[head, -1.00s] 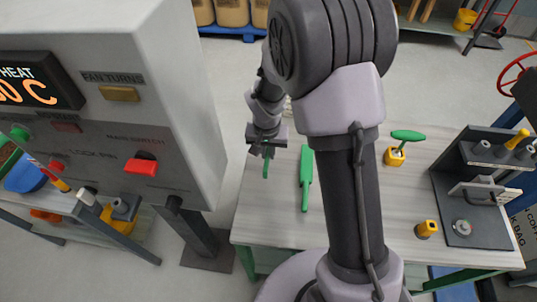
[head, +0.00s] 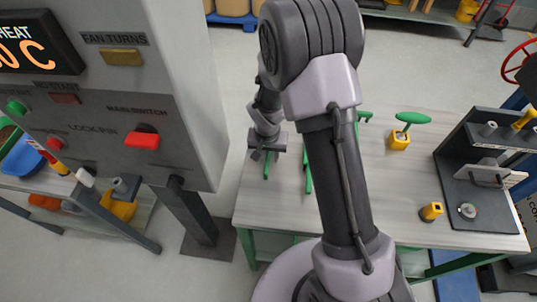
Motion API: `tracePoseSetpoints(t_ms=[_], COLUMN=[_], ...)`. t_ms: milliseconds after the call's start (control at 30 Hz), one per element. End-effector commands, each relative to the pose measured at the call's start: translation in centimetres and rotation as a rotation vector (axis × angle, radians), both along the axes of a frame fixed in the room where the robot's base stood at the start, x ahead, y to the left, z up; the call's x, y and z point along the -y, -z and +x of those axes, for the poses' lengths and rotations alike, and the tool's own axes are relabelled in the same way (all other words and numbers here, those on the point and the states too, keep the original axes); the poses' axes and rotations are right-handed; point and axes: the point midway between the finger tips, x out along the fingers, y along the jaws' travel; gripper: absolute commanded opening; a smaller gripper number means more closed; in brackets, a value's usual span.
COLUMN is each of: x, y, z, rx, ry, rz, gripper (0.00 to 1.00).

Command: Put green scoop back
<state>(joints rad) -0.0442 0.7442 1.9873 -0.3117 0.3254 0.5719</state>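My gripper (head: 264,155) hangs over the left part of the worktable, pointing down. A slim green piece (head: 267,166) sticks out below its fingers. It looks like part of the green scoop held in the gripper, though the fingers are small and the rest of its shape is hidden. A flat green tool (head: 308,178) lies on the table right of the gripper, partly behind my arm. Another green piece (head: 363,116) shows just past my arm. Whether these two belong together is hidden.
A grey control cabinet (head: 190,90) with a red main switch (head: 142,141) stands close on the left.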

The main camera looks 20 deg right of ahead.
Motion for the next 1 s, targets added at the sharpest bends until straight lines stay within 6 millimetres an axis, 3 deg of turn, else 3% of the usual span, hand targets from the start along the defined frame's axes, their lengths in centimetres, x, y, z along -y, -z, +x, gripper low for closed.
tracePoseSetpoints(t_ms=[233, 367, 600, 867, 967, 1000], x=[0.0, -0.1, -0.5, -0.7, -0.6, -0.6], y=[-0.1, -2.1, -9.0, -13.1, -18.0, -20.9], z=[0.0, -0.1, -1.1, -1.8, -3.1, -4.3], rx=[0.0, 0.003, 0.003, 0.01, 0.057, 0.087], ry=[0.0, -0.001, 0.0, 0.001, 0.011, 0.015], rz=[0.0, 0.0, 0.0, 0.003, 0.021, 0.034], gripper=[0.34, 0.34, 0.34, 0.34, 0.34, 0.34])
